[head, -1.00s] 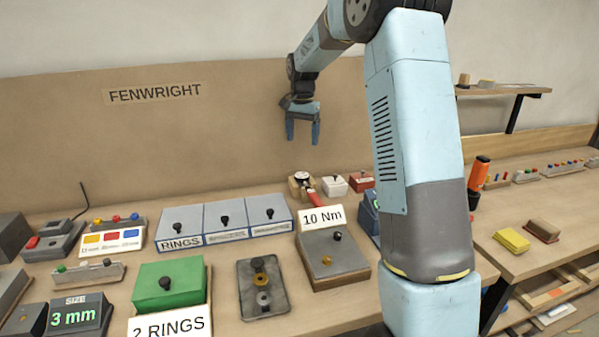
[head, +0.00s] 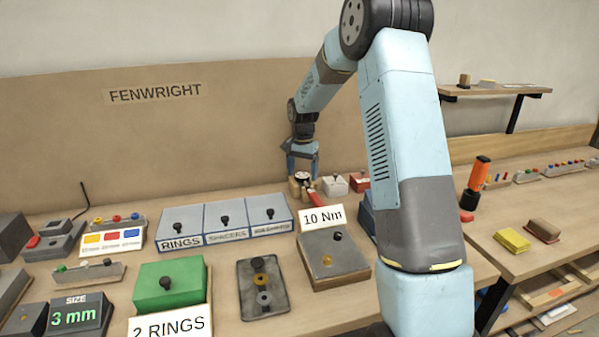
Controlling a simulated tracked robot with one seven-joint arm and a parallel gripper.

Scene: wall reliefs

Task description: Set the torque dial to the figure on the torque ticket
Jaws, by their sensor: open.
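The torque ticket (head: 322,218) is a white card reading "10 Nm", standing at the back of a grey-topped wooden block. Behind it, near the back wall, is a small round white-faced dial (head: 302,177) with dark marks, on a wooden stand with a red handle (head: 312,193) in front. The dial's setting is too small to read. My gripper (head: 302,171) is open, pointing down directly over the dial, its fingers close to the dial's sides. I cannot tell whether they touch it.
Blue-grey boxes labelled RINGS (head: 181,228) and others stand left of the ticket. A white box (head: 334,184) and a red box (head: 359,180) sit just right of the dial. A green box (head: 169,284) and a grey tray (head: 263,287) lie in front.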

